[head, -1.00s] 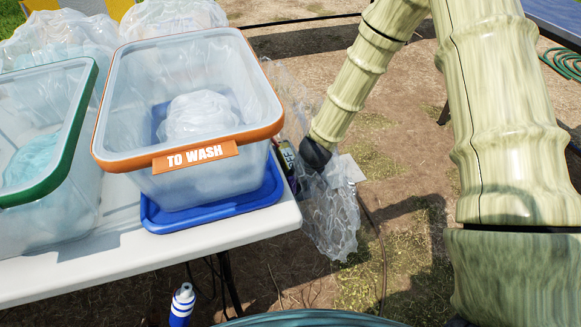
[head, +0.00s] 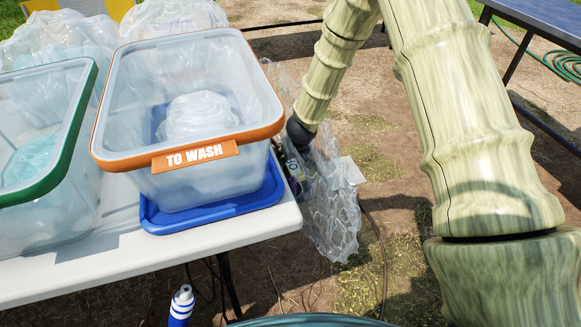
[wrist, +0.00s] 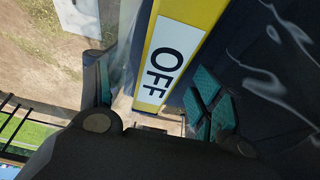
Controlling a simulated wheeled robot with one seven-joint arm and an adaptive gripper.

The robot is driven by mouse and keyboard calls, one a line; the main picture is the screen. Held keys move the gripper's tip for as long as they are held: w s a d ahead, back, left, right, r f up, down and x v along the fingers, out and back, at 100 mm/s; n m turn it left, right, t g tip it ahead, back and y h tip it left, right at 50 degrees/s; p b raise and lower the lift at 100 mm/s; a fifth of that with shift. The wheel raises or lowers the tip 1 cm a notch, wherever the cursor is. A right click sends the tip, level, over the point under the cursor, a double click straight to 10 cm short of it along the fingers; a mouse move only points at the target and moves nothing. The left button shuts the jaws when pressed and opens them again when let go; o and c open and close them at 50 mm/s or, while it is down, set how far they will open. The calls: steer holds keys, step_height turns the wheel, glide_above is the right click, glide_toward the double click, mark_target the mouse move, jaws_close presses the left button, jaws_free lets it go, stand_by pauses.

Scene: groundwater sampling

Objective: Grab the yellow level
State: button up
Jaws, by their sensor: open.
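The yellow level (wrist: 185,40) shows in the wrist view as a yellow bar with dark edges and a white label reading "OFF". It runs from the top edge down between the fingers of my gripper (wrist: 152,92). The gripper is open, with a teal-padded finger on each side of the bar; the right pads lie close to it, and I cannot tell whether they touch. In the head view my gripper (head: 292,168) is low beside the right edge of the table, partly behind the bin, and the level cannot be made out clearly there.
A clear bin with an orange rim marked "TO WASH" (head: 196,153) stands on a blue lid (head: 222,205) at the white table's (head: 90,262) right end. A green-rimmed bin (head: 62,165) is left of it. A clear plastic bag (head: 332,215) hangs beside my gripper.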

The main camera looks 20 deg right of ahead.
steer(key=shift+w+f, duration=0.1)
steer(key=shift+f, duration=0.2)
steer(key=shift+r, duration=0.1)
steer(key=c, duration=1.2)
steer(key=shift+c, duration=0.2)
